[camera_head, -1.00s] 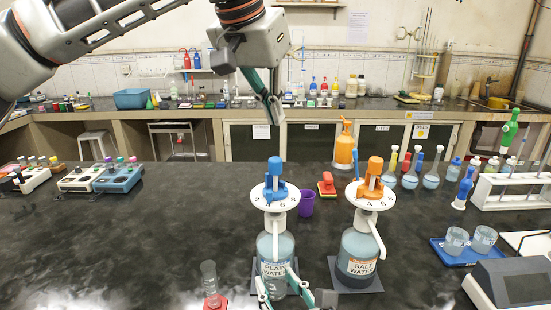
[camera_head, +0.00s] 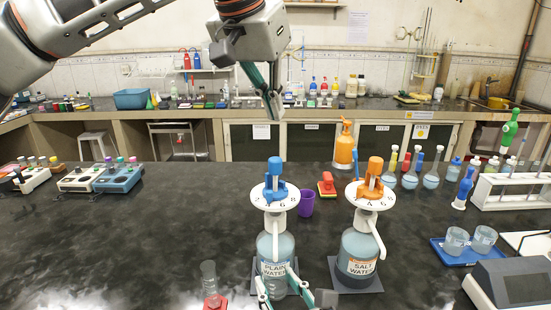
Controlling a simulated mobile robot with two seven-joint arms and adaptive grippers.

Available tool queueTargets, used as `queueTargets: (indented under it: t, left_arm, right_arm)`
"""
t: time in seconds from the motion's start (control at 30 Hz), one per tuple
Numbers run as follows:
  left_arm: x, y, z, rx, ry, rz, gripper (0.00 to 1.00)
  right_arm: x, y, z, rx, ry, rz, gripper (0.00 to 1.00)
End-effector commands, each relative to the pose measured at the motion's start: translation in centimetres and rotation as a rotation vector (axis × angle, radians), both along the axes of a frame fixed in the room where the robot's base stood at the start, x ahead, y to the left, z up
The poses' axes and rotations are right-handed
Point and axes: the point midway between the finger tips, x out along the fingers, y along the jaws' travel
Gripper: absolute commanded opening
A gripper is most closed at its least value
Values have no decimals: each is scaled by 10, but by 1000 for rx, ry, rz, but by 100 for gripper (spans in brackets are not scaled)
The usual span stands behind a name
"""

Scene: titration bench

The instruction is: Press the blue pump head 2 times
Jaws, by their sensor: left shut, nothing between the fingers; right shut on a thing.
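The blue pump head (camera_head: 275,170) tops the bottle labelled "PLAIN WATER" (camera_head: 275,248), above a white numbered disc (camera_head: 258,198). The bottle stands upright on a dark mat. My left gripper (camera_head: 277,112) is shut and empty, above the blue pump head with a clear gap between them. My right gripper (camera_head: 278,296) comes in from the bottom edge, its fingers closed around the lower part of the plain water bottle. An orange pump head (camera_head: 373,172) tops the "SALT WATER" bottle (camera_head: 356,256) to the right.
A purple cup (camera_head: 306,204) and a red block (camera_head: 327,186) stand behind the bottles. A small cylinder on a red base (camera_head: 210,284) is at front left. Flasks (camera_head: 431,178), a rack (camera_head: 512,190) and a blue tray (camera_head: 466,257) fill the right.

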Motion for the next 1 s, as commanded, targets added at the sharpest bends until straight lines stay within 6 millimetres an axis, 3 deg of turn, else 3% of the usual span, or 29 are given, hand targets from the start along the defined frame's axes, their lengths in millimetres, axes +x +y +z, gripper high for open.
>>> queueTargets:
  t: [0.17, 0.6, 0.8, 1.0]
  left_arm:
    - [-6, 4, 16, -1, -4, 2, 0]
    - [-40, 23, 86, 0, -3, 2, 0]
    - [-48, 28, 102, 1, -2, 2, 0]
    - [-50, 29, 105, 0, 0, 0, 0]
  right_arm:
    - [0, 0, 0, 0, -1, 0, 24]
    - [0, 0, 0, 0, -1, 0, 24]
    - [0, 0, 0, 0, -1, 0, 24]
    - [0, 0, 0, 0, 0, 0, 24]
